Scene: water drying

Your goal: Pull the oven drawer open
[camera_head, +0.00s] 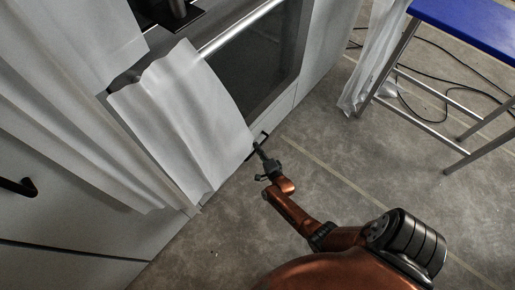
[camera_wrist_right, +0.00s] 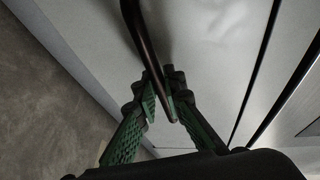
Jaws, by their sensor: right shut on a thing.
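The oven drawer (camera_wrist_right: 205,60) is a pale flat front below the oven. Its dark handle (camera_wrist_right: 137,28) is a thin bar; it also shows in the head view (camera_head: 265,136), just past the hanging cloth. My right gripper (camera_wrist_right: 166,108) is shut on the handle, with its green-padded fingers around the bar. In the head view my right gripper (camera_head: 259,151) reaches the handle from the front right. The oven (camera_head: 250,65) has a dark glass door above the drawer. The drawer front looks flush with its neighbours, as far as I can tell. My left gripper is not in view.
A white cloth (camera_head: 182,110) hangs over the oven's bar handle and hides part of the drawer. A cabinet with a black handle (camera_head: 18,187) is at left. A blue-topped table (camera_head: 470,25) stands at upper right with cables on the floor. The concrete floor (camera_head: 340,160) between is clear.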

